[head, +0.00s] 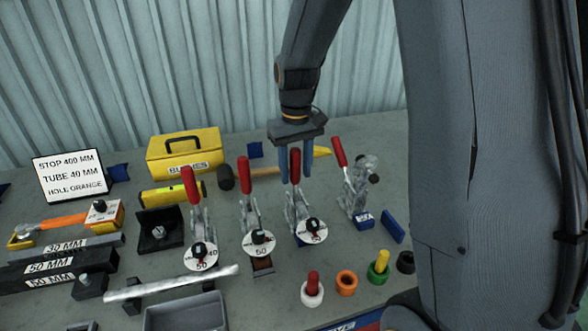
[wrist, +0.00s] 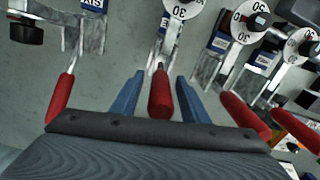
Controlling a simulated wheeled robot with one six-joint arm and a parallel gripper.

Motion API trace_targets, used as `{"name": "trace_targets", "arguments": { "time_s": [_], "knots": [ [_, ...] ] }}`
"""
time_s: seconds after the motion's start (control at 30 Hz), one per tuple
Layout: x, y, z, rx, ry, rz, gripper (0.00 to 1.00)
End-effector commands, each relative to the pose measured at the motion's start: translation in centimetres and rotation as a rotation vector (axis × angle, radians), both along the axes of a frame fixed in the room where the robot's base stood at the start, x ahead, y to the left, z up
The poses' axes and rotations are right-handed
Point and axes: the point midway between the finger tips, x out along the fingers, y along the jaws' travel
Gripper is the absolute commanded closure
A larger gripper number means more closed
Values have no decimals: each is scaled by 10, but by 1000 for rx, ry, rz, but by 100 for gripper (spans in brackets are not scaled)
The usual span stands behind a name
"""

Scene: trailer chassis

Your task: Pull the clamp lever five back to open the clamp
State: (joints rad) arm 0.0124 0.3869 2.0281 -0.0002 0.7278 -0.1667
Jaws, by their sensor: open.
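Several toggle clamps with red-handled levers stand in a row on the grey bench. My gripper (head: 295,172) is open, with its two blue fingers pointing down. The red handle (head: 294,163) of the third clamp from the left is between them. In the wrist view, this red handle (wrist: 160,96) stands between the blue fingers, with a gap on each side. The clamp body (head: 297,205) rises behind a white dial (head: 312,231). No number five label is readable on a lever, so I cannot tell which is lever five.
Neighbouring red levers stand on the left (head: 244,175) and right (head: 340,151) of my gripper. Coloured bushings (head: 347,283) stand in front. A metal tube (head: 172,283) lies at front left.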

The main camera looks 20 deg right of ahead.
Motion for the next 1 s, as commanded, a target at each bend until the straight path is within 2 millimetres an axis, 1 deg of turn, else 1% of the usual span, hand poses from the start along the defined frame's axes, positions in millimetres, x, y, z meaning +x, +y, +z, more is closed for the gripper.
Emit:
{"name": "trace_targets", "arguments": {
  "time_s": [0.1,0.3,0.33,0.57,0.67,0.7,1.0],
  "knots": [
    [0,1,-4,0,-1,1,59],
    [0,1,-4,0,-1,2,59],
    [0,1,-4,0,-1,3,61],
    [0,2,-4,0,-1,3,99],
    [0,2,-4,0,-1,3,100],
    [0,6,-4,0,-1,4,100],
    [6,3,-4,0,50,5,100]
  ]
}}
